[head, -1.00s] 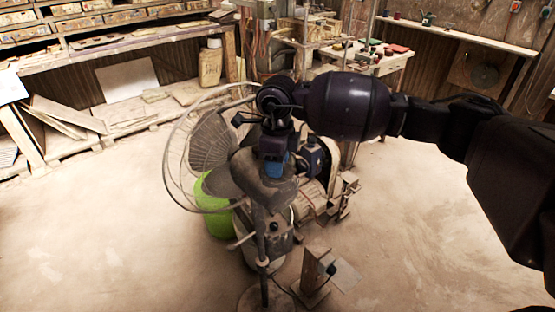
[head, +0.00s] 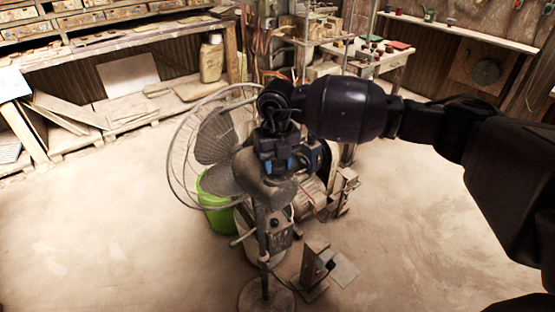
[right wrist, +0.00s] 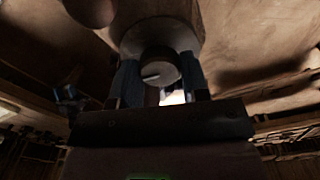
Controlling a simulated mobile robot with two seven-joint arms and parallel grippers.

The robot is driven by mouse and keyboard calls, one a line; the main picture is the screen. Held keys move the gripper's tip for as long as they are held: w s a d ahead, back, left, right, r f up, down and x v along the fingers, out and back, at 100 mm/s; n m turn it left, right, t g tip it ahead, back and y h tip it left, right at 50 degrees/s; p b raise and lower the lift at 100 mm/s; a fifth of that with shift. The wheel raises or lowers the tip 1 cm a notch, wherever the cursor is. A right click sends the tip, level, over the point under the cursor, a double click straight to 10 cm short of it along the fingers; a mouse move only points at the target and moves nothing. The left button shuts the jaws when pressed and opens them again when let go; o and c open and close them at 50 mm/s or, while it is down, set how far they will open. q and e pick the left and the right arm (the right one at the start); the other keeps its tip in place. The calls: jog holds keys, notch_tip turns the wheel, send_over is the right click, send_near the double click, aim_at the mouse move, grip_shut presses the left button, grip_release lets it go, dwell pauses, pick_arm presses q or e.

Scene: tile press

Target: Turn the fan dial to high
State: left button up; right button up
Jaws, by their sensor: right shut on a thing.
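The grey pedestal fan (head: 264,222) stands in the middle of the head view, its wire cage facing left. My right gripper (head: 281,167) is at the back of the fan's head, coming from above. In the right wrist view the round dark dial (right wrist: 160,70) sits between the two blue-grey fingers, which are shut on it. A short pale mark shows on the dial's face, pointing roughly left. The dial is hidden by the gripper in the head view. No setting labels can be read. My left gripper is not in view.
A green bin (head: 215,208) and a machine with a motor stand close behind the fan. A small wooden block stand (head: 316,268) is on the floor right of the fan's base. Workbenches line the back wall. The floor in front and to the left is clear.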

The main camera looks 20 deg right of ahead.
aim_at(277, 164)
jog(key=m+p, duration=0.1)
jog(key=m, duration=0.5)
jog(key=shift+r, duration=0.1)
jog(key=shift+m, duration=0.3)
dwell(0.3)
jog(key=o, duration=0.9)
jog(key=shift+o, duration=0.2)
notch_tip(277, 164, up, 11)
jog(key=shift+b, duration=0.35)
jog(key=shift+f, duration=0.2)
